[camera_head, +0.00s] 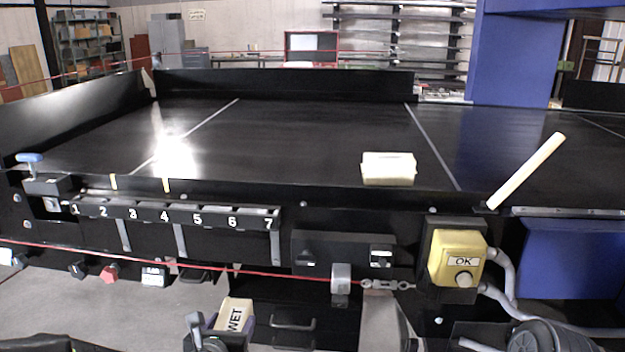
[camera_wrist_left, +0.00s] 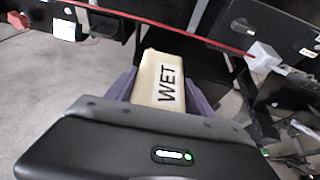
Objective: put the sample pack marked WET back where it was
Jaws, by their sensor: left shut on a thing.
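The sample pack marked WET (camera_head: 234,314) is a cream block with black letters at the bottom of the head view. My left gripper (camera_head: 229,323) is shut on it, with purple fingers on both sides. In the left wrist view the WET pack (camera_wrist_left: 160,77) stands out beyond the fingers of my left gripper (camera_wrist_left: 158,88). The pack is held in front of the conveyor, below the numbered rack (camera_head: 180,212). The rack has slots marked 1 to 7. My right gripper does not show.
A pale pack (camera_head: 388,168) lies on the black conveyor belt (camera_head: 300,140). A red pull cord (camera_head: 200,264) runs along the front, above the held pack. A yellow OK button box (camera_head: 457,258) and a pale stick (camera_head: 527,170) are at the right. Drawer handles sit low on the front.

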